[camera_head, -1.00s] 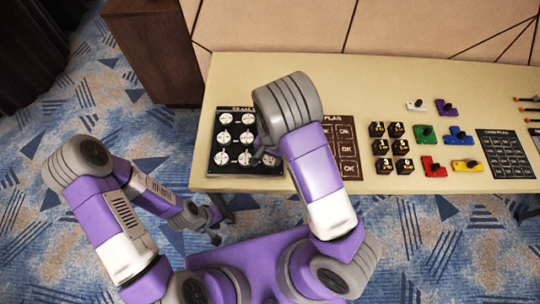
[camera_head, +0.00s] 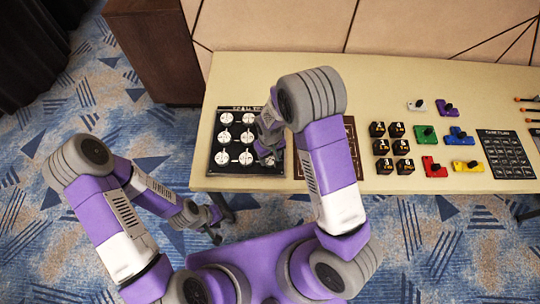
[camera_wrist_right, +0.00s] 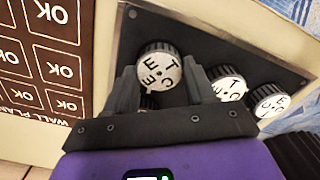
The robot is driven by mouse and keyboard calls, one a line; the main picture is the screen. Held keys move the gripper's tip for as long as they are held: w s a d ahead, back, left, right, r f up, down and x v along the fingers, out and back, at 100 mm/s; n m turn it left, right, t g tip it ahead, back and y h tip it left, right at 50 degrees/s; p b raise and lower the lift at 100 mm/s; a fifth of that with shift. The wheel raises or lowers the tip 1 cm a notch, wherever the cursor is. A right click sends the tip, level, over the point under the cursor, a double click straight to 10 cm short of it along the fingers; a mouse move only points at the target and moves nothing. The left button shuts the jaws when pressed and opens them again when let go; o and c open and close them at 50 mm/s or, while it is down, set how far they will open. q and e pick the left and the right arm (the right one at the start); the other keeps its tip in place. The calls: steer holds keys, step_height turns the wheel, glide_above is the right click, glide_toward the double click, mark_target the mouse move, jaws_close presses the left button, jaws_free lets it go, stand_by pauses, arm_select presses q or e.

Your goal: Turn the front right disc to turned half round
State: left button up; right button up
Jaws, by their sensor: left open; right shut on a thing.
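The dark panel (camera_head: 216,167) with several round white-faced discs lies at the left end of the table. My right gripper (camera_head: 268,155) is at the panel's front right corner. In the right wrist view, the front right disc (camera_wrist_right: 158,66), with black letters on its white face and a dark ribbed rim, sits between the fingertips of my right gripper (camera_wrist_right: 160,74), which is shut on it. The disc's turn angle is hard to judge. In the head view my gripper hides most of it. My left gripper (camera_head: 221,224) is open and empty, below the table's front edge.
Two neighbouring discs (camera_wrist_right: 228,84) (camera_wrist_right: 271,101) stand close beside the held one. The plan board (camera_head: 352,150) lies right of the panel, partly behind my right arm. Numbered dark cubes (camera_head: 382,146) and coloured knobbed pieces (camera_head: 437,167) stand further right on the table (camera_head: 300,66).

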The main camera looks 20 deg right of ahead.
steer(key=n, duration=0.6)
steer(key=shift+n+b, duration=0.3)
steer(key=shift+b, duration=0.05)
steer(key=n, duration=0.2)
steer(key=shift+a+n, duration=0.1)
steer(key=shift+n, duration=0.3)
steer(key=n, duration=0.3)
steer(key=shift+s, duration=0.1)
steer(key=n+p, duration=0.1)
steer(key=n, duration=0.5)
steer(key=n+p, duration=0.2)
steer(key=n, duration=0.3)
steer(key=shift+n, duration=0.4)
steer(key=shift+n+p, duration=0.3)
steer(key=o, duration=1)
steer(key=shift+o, duration=0.2)
steer(key=shift+s, duration=0.1)
